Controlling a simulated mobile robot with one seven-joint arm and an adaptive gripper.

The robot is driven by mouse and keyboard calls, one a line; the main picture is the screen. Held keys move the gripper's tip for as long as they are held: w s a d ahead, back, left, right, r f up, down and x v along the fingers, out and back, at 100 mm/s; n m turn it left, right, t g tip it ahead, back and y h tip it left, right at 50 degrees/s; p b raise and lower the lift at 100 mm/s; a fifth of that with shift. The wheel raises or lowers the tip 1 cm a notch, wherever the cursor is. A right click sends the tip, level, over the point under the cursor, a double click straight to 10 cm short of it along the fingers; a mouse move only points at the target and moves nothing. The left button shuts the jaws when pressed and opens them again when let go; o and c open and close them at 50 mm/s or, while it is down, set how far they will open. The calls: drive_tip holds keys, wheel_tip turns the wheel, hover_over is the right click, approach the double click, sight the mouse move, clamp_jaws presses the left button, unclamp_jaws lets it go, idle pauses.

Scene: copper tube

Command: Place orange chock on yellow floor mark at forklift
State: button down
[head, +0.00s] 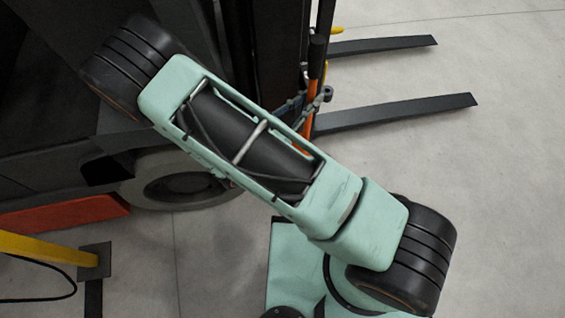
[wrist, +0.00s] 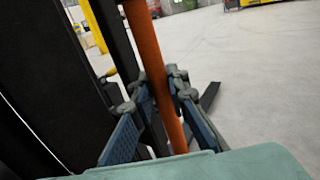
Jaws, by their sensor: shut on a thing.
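My gripper (wrist: 160,98) is shut around an orange pole (wrist: 148,50), its blue-padded fingers on either side of it. In the head view the orange pole (head: 315,62) runs down with a dark upper part, and my gripper (head: 306,104) shows partly behind my arm. No wedge-shaped chock body can be made out at the pole's lower end, which is hidden. The dark forklift (head: 60,150) stands on the left with a wheel (head: 180,188) at the floor. I see no yellow floor mark.
Two dark forks (head: 395,112) reach right over the grey floor. A red-orange block or panel (head: 65,215) lies low beside the forklift. A yellow rail (head: 45,248) with a dark base plate is at lower left. The floor to the right is open.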

wheel_tip(320, 180, down, 27)
drive_tip(key=b, duration=0.8)
drive_tip(key=shift+f+b, duration=0.2)
drive_tip(key=shift+b, duration=0.2)
drive_tip(key=shift+f, duration=0.1)
drive_tip(key=c, duration=2.2)
unclamp_jaws()
drive_tip(key=shift+f, duration=0.2)
drive_tip(key=shift+c, duration=0.2)
drive_tip(key=o, duration=0.4)
drive_tip(key=shift+s, duration=0.1)
drive_tip(key=shift+c, duration=0.2)
drive_tip(key=shift+s+a+r, duration=0.1)
drive_tip(key=shift+a, duration=0.1)
drive_tip(key=p+v, duration=0.1)
drive_tip(key=v, duration=1)
drive_tip(key=shift+s+a+p, duration=0.2)
drive_tip(key=shift+s+p, duration=0.05)
drive_tip(key=shift+p, duration=0.05)
